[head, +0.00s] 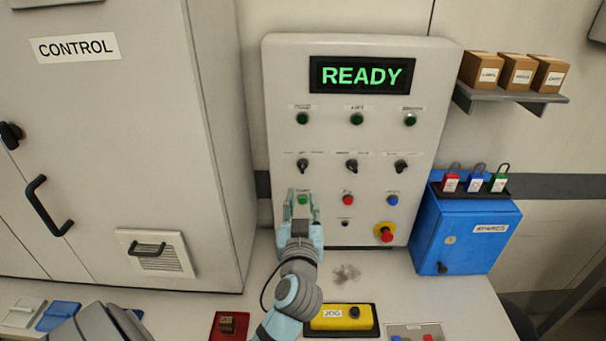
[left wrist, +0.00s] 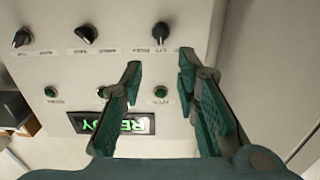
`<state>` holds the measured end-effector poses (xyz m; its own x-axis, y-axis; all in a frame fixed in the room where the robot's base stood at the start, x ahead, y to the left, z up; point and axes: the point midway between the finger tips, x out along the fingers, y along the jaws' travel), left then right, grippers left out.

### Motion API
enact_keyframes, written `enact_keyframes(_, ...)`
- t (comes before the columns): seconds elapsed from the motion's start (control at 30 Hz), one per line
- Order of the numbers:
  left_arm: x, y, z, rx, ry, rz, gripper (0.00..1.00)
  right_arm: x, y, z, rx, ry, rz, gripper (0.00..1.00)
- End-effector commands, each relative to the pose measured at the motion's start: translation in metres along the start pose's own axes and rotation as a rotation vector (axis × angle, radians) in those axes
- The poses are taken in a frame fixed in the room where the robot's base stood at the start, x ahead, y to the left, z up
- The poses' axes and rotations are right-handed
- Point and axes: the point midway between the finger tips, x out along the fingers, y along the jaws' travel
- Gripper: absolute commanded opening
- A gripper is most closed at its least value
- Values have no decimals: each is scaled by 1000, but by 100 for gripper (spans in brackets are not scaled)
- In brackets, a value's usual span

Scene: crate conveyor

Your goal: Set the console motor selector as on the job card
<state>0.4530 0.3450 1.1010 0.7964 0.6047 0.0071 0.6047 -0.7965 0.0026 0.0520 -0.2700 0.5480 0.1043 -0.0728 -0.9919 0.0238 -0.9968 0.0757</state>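The console (head: 380,220) is a light upright panel with a lit READY display (head: 361,76). A row of three black selectors crosses its middle: left (head: 302,165), middle (head: 351,165) and right (head: 401,166). Their labels are too small to read, so I cannot tell which is the motor selector. My left gripper (head: 302,203) is open and empty in front of the panel, just below the left selector. In the upside-down left wrist view, that selector (left wrist: 161,32) shows between and beyond the fingertips, apart from them. No job card is recognisable. My right gripper is out of view.
Below the selectors are a green button (head: 303,199), red button (head: 348,200), blue button (head: 392,200) and red emergency stop (head: 386,234). A yellow jog box (head: 342,317) lies on the desk. A blue cabinet (head: 465,235) stands right, a grey control cabinet (head: 110,110) left.

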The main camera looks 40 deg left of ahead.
Motion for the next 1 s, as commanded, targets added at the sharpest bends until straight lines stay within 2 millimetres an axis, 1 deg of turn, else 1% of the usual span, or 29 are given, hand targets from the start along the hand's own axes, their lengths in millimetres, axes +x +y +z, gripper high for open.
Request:
enact_keyframes(0.03, 12, -1, -3, 5, 4, -1, 29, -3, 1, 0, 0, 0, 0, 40)
enact_keyframes(0.2, 64, -1, -2, 7, 1, -1, 29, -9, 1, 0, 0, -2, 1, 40)
enact_keyframes(0.3, 90, -1, -1, 5, -2, -2, 29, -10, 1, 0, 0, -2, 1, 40)
enact_keyframes(0.4, 109, 0, 0, 4, -3, -1, 29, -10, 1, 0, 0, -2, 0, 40)
enact_keyframes(0.53, 120, -1, 1, 4, -3, 0, 29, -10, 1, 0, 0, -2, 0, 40)
enact_keyframes(0.8, 122, -1, 2, 3, -5, 0, 29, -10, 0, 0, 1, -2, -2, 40)
enact_keyframes(0.87, 122, 0, 2, 3, -5, 0, 20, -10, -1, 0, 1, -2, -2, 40)
enact_keyframes(0.9, 122, 0, 2, 3, -5, 0, 13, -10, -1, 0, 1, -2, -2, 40)
enact_keyframes(1.0, 122, 0, 2, 3, -5, 0, 0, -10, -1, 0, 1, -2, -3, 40)
